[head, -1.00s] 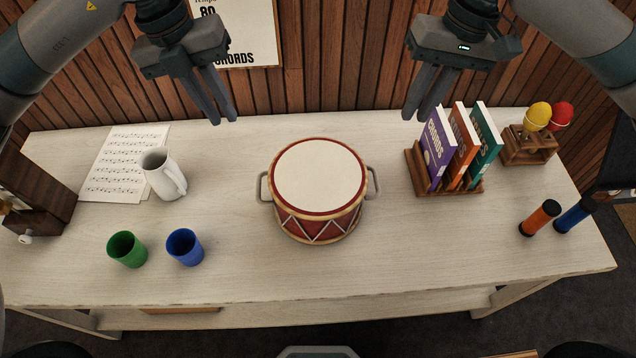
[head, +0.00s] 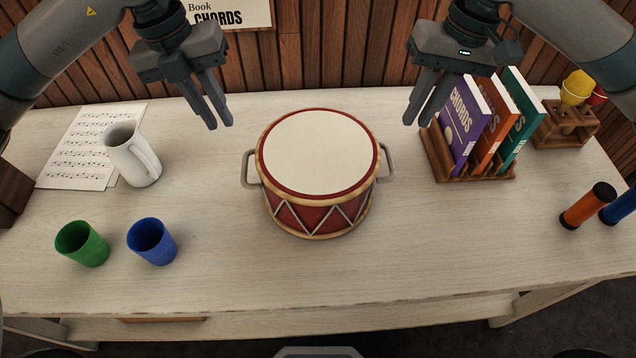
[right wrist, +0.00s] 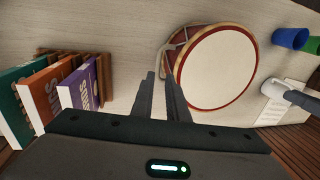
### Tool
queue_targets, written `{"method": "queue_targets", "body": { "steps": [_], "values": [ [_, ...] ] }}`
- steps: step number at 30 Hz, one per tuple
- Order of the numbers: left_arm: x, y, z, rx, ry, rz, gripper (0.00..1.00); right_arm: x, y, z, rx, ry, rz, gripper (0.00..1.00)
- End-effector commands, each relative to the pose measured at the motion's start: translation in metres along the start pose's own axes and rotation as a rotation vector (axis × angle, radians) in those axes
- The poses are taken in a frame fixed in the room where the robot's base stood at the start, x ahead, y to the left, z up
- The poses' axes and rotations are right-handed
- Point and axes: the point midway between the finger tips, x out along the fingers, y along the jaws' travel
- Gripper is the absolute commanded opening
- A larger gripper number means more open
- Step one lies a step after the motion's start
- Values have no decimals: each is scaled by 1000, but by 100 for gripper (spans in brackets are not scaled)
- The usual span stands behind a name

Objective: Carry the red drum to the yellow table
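The red drum (head: 318,170) stands upright on the pale wooden table (head: 330,280), with a cream top and a grey handle on each side. It also shows in the right wrist view (right wrist: 220,68). My left gripper (head: 220,124) is above the table, up and left of the drum and apart from it. Its fingers are close together with a small gap and nothing between them. My right gripper (head: 420,122) is up and right of the drum, near the books, with a narrow gap between its empty fingers. No yellow table is in view.
Books in a wooden rack (head: 468,168) stand right of the drum, with a maraca stand (head: 570,128) and an orange shaker (head: 588,206) beyond. A white mug (head: 135,155), sheet music (head: 80,150), a green cup (head: 82,244) and a blue cup (head: 152,242) are left. The front middle is clear.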

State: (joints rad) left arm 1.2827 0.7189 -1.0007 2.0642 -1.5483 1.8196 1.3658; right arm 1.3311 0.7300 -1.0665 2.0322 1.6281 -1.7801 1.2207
Motion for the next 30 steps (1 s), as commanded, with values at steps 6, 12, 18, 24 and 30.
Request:
{"method": "queue_targets", "body": {
  "steps": [6,12,18,24,30],
  "values": [
    [15,3,0,0,-1,0,14,15,3,0,0,1,0,14],
    [14,3,0,0,0,0,14,14,3,0,0,1,0,14],
    [15,3,0,0,0,0,14,15,3,0,0,0,0,14],
    [24,3,0,0,0,1,14,24,3,0,0,-1,0,14],
    [46,3,-1,0,2,0,14,46,3,1,0,-3,0,14]
  ]
}}
